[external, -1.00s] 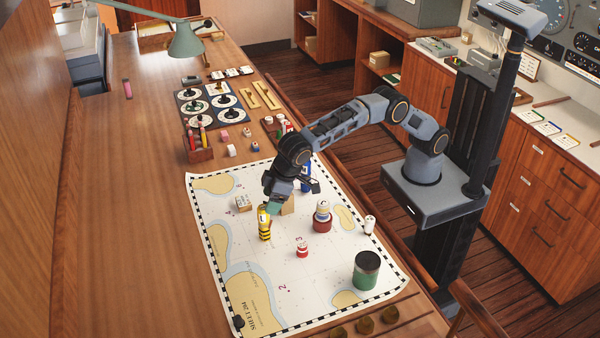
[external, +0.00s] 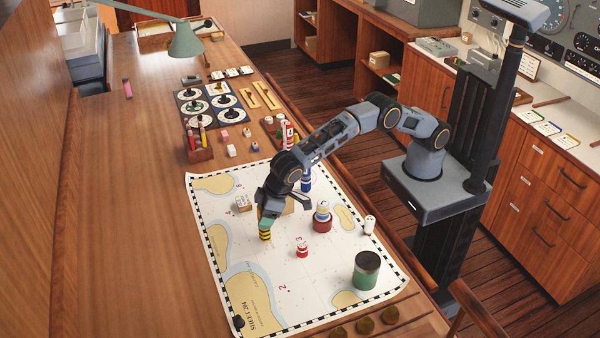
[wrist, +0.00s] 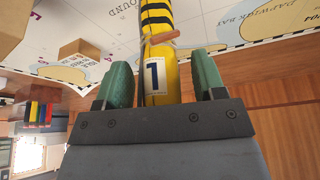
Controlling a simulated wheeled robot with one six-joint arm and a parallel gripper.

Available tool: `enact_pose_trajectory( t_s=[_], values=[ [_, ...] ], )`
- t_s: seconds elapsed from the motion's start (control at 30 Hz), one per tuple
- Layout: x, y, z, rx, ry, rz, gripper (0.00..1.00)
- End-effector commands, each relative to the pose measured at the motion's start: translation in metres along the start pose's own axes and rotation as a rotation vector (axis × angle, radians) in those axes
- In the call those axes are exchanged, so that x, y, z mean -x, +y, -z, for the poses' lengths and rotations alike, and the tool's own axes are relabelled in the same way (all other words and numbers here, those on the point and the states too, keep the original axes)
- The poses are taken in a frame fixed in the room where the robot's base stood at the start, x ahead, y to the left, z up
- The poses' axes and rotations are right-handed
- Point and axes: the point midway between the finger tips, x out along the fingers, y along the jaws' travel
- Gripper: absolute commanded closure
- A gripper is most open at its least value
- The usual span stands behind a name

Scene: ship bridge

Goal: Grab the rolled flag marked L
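I cannot read an L on any roll. My gripper (wrist: 162,88) is open, its green fingers on either side of the roll's label end with gaps to both sides. In the external view my gripper (external: 267,214) is over the roll's upper part and hides it.
A cardboard-coloured block (external: 288,207) is close behind my gripper, and a small box (external: 243,203) is to its left. A blue and white roll (external: 306,182) stands behind.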

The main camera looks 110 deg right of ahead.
Motion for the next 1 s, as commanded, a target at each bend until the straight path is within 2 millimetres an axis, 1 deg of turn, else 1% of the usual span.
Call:
enact_pose_trajectory(
  t_s=[0.03, 0.07, 0.5, 0.8, 0.87, 1.0],
  values=[
    [0.0, 0.0, 0.0, 0.0, 0.0, 0.0, 0.41],
    [0.0, 0.0, 0.0, 0.0, 0.0, 0.0, 0.44],
    [0.0, 0.0, 0.0, 0.0, 0.0, 0.0, 0.86],
    [0.003, 0.0, 0.001, 0.0, 0.001, 0.001, 0.86],
    [0.005, 0.0, 0.002, 0.0, 0.001, 0.001, 0.86],
    [0.017, -0.001, 0.008, -0.001, 0.002, 0.001, 0.86]
  ],
)
